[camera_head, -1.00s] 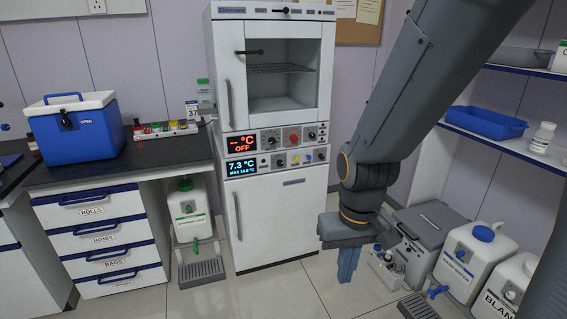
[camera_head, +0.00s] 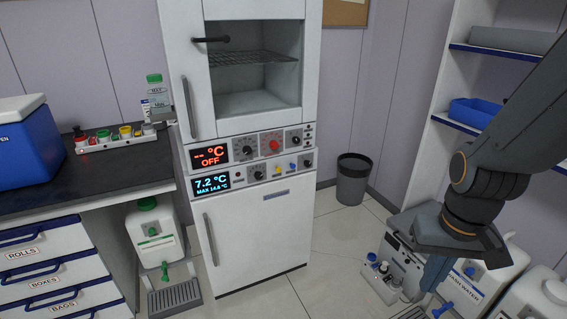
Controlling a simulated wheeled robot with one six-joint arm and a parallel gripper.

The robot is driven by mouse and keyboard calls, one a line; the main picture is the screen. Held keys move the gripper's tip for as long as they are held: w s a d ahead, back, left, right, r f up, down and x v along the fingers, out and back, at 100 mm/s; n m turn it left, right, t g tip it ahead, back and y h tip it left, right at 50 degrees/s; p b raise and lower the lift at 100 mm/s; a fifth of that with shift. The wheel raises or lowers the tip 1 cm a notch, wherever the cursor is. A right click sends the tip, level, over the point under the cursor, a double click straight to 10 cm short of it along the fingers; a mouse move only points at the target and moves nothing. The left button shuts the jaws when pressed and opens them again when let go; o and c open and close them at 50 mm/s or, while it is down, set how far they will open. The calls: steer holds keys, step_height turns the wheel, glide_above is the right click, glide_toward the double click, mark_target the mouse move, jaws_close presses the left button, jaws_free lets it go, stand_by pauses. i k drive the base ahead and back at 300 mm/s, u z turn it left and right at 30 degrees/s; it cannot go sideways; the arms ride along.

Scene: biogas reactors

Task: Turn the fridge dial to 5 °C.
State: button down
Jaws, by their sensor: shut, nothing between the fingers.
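The fridge is the lower half of a white upright unit, with a closed door (camera_head: 260,230). Its blue-lit display (camera_head: 211,184) reads 7.2 °C with a smaller MAX line. To the right of the display, the lower panel carries a dark round dial (camera_head: 258,172), and small yellow and blue controls sit farther right. The dial's markings are too small to read. My gripper (camera_head: 437,273) hangs at the right, pointing down, well away from the panel. Its bluish fingers are together and empty.
Above, an oven panel shows a red OFF display (camera_head: 208,156) and a red knob (camera_head: 273,145). A dark bin (camera_head: 353,182) stands right of the fridge. White canisters and a grey box lie below my gripper. The floor before the fridge is clear.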

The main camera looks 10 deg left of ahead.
mark_target(258, 175)
steer(key=u, duration=0.1)
steer(key=i, duration=0.6)
steer(key=u, duration=0.75)
steer(key=i, duration=0.35)
steer(key=u, duration=0.35)
